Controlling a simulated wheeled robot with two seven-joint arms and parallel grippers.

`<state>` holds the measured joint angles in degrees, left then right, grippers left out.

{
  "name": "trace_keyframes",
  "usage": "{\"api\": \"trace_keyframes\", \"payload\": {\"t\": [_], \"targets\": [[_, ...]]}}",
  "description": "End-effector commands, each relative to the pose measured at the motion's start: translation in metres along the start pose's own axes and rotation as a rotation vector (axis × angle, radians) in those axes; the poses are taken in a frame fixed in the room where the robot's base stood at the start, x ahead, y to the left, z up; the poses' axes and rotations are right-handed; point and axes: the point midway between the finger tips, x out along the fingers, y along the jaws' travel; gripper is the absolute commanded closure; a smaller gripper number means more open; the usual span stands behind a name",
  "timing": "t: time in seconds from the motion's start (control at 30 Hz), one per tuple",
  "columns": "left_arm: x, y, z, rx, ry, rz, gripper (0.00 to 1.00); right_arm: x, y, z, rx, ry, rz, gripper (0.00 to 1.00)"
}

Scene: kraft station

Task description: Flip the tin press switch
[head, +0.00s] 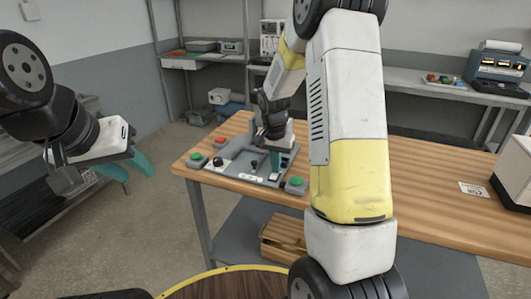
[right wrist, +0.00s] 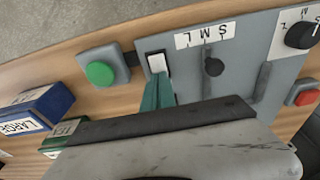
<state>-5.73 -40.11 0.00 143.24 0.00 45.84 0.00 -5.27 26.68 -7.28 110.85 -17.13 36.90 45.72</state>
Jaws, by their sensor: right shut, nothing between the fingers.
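The tin press's grey panel (head: 235,165) lies on the near left part of the wooden table. In the right wrist view, a white rocker switch (right wrist: 157,64) in a dark frame sits on the panel (right wrist: 228,75), beside an S M L label. My right gripper (right wrist: 157,90) is shut and empty, its teal fingertips right at the switch's lower edge; I cannot tell whether they touch. In the head view my right gripper (head: 275,160) points down over the panel's right part. My left gripper (head: 130,168) is open and empty, off the table's left side.
A green button (right wrist: 100,73) sits next to the switch; a black knob (right wrist: 214,67) and a red button (right wrist: 305,97) are on the other side. A blue box labelled LARGE (right wrist: 38,108) is close by. The table's middle (head: 440,185) is largely clear.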

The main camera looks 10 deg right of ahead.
Motion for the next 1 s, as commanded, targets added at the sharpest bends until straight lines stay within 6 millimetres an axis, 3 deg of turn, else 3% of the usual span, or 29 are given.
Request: {"api": "trace_keyframes", "payload": {"t": [0.67, 1.0], "targets": [[0.000, 0.000, 0.000, 0.000, 0.000, 0.000, 0.64, 0.006, 0.001, -0.001, 0.000, -0.059, 0.006, 1.00], [0.000, 0.000, 0.000, 0.000, 0.000, 0.000, 0.64, 0.003, 0.001, 0.013, -0.002, -0.064, 0.008, 1.00]]}}
